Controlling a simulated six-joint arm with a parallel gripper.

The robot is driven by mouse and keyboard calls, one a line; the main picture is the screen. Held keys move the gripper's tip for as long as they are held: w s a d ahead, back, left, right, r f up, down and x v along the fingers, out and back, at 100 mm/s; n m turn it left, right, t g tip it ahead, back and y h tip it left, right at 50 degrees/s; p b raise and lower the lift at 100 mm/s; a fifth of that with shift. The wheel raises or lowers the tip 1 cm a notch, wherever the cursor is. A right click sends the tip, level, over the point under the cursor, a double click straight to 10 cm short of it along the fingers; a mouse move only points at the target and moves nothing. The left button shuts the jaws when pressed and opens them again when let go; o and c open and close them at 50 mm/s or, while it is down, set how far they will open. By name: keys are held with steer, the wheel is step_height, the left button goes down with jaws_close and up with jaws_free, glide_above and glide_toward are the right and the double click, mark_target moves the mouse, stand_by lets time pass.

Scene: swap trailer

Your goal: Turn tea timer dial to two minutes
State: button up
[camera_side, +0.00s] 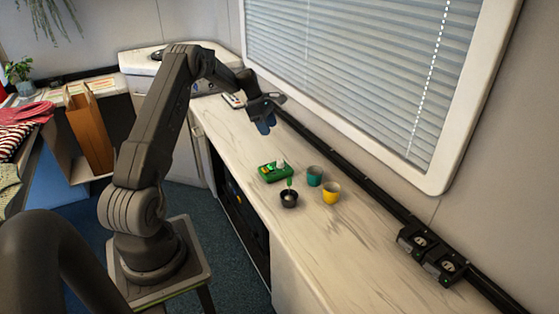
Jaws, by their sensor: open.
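My gripper (266,120) is at the back of the white marbled counter, beside the black wall rail. It has blue fingertips, is open, and seems to hold nothing. I cannot make out a tea timer for certain. A green box (275,173) lies on the counter, nearer my gripper.
A small black bowl (289,201) with a green-handled item, a teal cup (314,176) and a yellow cup (331,193) stand near the green box. The black rail (350,178) runs under the window blind. The counter's front right (345,265) is clear.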

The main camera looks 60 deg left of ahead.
mark_target(280, 161)
steer(key=shift+n, duration=0.3)
steer(key=x, duration=0.5)
steer(key=a+x, duration=0.1)
steer(key=x, duration=0.8)
steer(key=shift+s+a+f, duration=0.1)
steer(key=shift+s+f, duration=0.1)
steer(key=shift+f, duration=0.45)
steer(key=shift+c, duration=0.5)
steer(key=c, duration=0.8)
